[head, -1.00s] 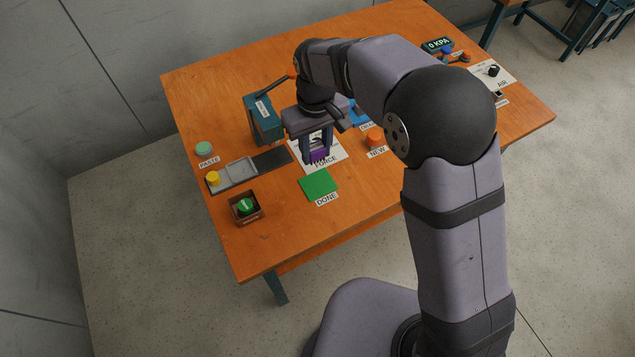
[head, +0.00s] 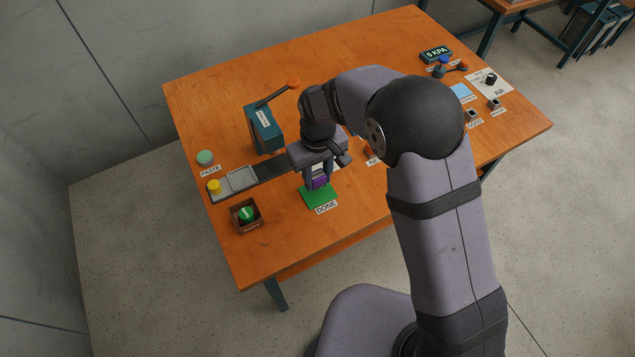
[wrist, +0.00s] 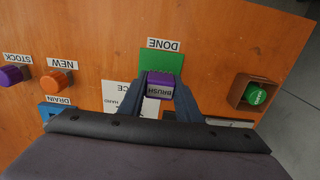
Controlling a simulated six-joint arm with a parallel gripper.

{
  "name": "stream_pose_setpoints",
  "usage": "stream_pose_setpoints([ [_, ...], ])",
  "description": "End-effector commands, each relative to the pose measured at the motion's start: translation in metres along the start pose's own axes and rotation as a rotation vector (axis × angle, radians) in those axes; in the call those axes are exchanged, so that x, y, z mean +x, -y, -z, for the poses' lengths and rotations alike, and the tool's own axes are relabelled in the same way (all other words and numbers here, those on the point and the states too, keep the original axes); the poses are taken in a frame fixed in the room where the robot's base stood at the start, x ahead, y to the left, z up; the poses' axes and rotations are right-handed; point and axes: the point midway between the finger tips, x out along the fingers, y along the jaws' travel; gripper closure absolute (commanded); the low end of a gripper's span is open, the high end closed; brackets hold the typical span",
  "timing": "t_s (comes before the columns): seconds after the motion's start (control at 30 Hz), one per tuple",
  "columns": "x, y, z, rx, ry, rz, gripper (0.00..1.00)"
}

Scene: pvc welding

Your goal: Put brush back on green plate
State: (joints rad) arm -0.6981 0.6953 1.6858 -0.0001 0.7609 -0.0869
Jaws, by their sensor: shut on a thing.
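The brush (wrist: 160,86) is a purple block with a label reading BRUSH, held between the two fingers of my gripper (wrist: 160,100). In the head view the brush (head: 319,182) shows between the fingertips of my gripper (head: 318,184), over the back part of the green plate (head: 318,199). The green plate, marked DONE, also shows in the wrist view (wrist: 150,60), partly covered by the brush. I cannot tell whether the brush touches the plate.
A small brown box (head: 246,216) with a green round item stands left of the plate. A teal lever press (head: 264,128) stands at the back. Wood in front of the plate is clear.

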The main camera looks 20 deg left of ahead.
Motion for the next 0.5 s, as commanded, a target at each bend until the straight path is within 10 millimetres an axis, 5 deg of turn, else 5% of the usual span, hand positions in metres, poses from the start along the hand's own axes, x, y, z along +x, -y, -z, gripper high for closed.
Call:
stream_pose_setpoints([
  [0.5,0.037,0.0,0.0,0.0,-0.001,0.0,0.94],
])
